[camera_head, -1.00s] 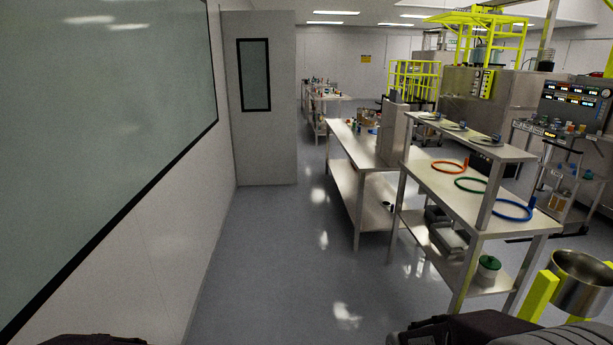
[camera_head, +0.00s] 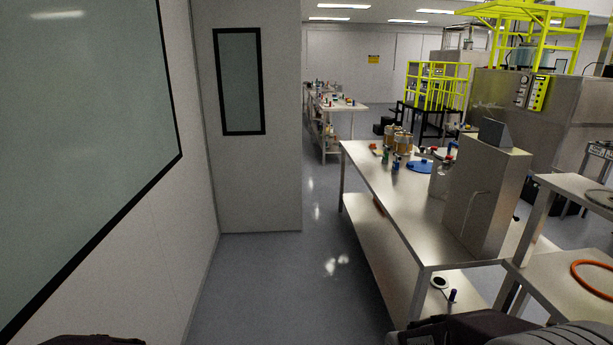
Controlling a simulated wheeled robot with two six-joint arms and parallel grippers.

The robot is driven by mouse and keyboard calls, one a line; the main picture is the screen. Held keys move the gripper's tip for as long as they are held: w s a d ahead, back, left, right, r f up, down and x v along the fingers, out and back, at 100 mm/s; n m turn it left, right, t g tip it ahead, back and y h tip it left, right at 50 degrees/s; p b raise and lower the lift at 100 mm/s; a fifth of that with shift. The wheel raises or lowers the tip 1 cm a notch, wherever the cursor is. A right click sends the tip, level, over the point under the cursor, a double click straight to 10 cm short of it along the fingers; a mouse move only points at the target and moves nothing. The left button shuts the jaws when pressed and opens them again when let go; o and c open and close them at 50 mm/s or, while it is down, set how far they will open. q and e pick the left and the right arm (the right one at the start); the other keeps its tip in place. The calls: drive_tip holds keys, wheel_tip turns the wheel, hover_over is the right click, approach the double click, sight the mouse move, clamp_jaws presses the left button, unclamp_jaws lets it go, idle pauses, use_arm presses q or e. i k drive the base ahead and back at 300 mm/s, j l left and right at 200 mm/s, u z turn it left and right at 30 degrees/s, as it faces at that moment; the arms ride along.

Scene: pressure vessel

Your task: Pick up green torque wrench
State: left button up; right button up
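No green torque wrench can be made out in this view. A steel table (camera_head: 385,185) stands ahead on the right, with several small bottles, jars and a blue disc on it. Dark parts of my own arms show at the bottom left and bottom right edges. Neither gripper's fingers are in view.
A steel box unit (camera_head: 488,195) stands on the table's near end. A shelf with an orange ring (camera_head: 592,278) is at the right edge. A wall and a door panel (camera_head: 258,180) bound the left. Open floor (camera_head: 290,285) lies between the wall and table.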

sight(385, 160)
drive_tip(key=i, duration=1.15)
drive_tip(key=i+z, duration=0.1)
drive_tip(key=i, duration=1.1)
drive_tip(key=i+j, duration=0.15)
drive_tip(key=i, duration=1)
drive_tip(key=i+l+z, duration=0.1)
drive_tip(key=i+l, duration=0.15)
drive_tip(key=i, duration=0.25)
drive_tip(key=i+l+z, duration=0.1)
drive_tip(key=i+l, duration=0.15)
drive_tip(key=i, duration=0.25)
drive_tip(key=i+l+z, duration=0.15)
drive_tip(key=i, duration=0.4)
drive_tip(key=i+l+z, duration=0.1)
drive_tip(key=i, duration=0.4)
